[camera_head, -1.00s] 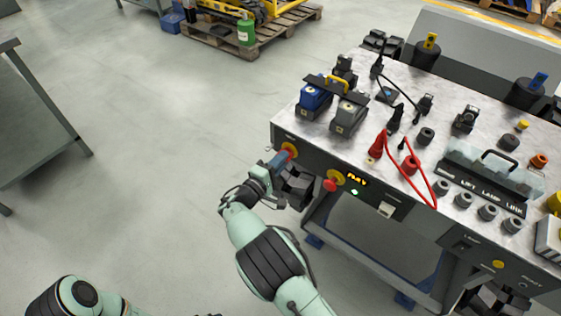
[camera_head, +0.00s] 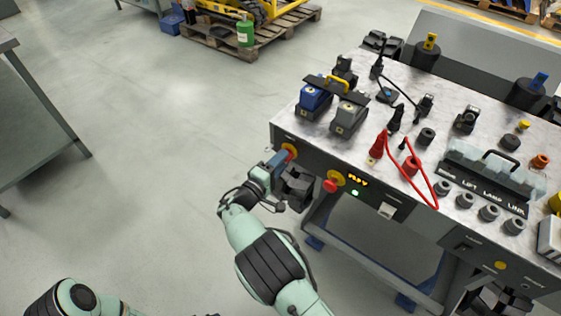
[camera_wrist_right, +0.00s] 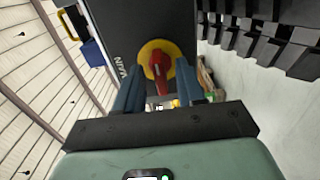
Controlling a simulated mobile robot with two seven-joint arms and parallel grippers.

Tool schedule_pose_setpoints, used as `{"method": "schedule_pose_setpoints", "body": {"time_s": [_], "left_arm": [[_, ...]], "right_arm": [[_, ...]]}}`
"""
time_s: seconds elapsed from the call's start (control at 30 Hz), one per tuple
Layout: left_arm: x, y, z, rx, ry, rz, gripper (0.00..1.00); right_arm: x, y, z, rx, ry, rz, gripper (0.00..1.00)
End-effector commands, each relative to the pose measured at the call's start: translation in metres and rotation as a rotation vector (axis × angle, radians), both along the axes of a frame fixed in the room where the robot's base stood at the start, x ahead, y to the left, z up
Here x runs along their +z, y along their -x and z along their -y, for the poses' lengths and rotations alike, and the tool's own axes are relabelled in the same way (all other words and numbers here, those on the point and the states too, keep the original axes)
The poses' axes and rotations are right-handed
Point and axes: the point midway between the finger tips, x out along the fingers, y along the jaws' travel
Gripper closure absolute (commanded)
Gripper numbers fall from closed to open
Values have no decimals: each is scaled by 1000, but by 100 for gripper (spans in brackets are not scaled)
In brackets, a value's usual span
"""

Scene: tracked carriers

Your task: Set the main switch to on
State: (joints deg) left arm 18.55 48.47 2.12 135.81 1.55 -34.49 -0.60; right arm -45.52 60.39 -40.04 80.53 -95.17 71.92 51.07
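The main switch is a red handle on a yellow disc (camera_wrist_right: 160,62) beside the lettering MAIN in the right wrist view. In the head view the switch (camera_head: 290,151) is at the left end of the bench's dark front panel. My right gripper (camera_head: 280,160) is at the switch. In the right wrist view its blue-grey fingers (camera_wrist_right: 160,80) stand on either side of the red handle, with a gap showing, so it looks open. Contact with the handle cannot be told. The handle is nearly lengthwise in that view, slightly tilted. My left gripper is not in view.
Blue and grey blocks (camera_head: 316,98) stand above on the bench top (camera_head: 290,122). Clear floor lies to the left.

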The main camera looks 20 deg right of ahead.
Motion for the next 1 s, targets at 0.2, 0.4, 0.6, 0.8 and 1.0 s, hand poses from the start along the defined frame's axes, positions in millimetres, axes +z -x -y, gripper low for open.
{"method": "schedule_pose_setpoints", "body": {"time_s": [0.2,0.4,0.6,0.8,1.0], "left_arm": [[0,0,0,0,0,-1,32],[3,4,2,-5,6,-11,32],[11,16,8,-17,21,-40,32],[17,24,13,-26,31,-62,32],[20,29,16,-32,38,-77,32]], "right_arm": [[0,0,1,-1,1,1,62],[1,9,-12,1,1,0,62],[2,36,-46,3,3,0,62],[2,62,-80,2,1,0,62],[1,78,-100,1,1,0,62]]}}
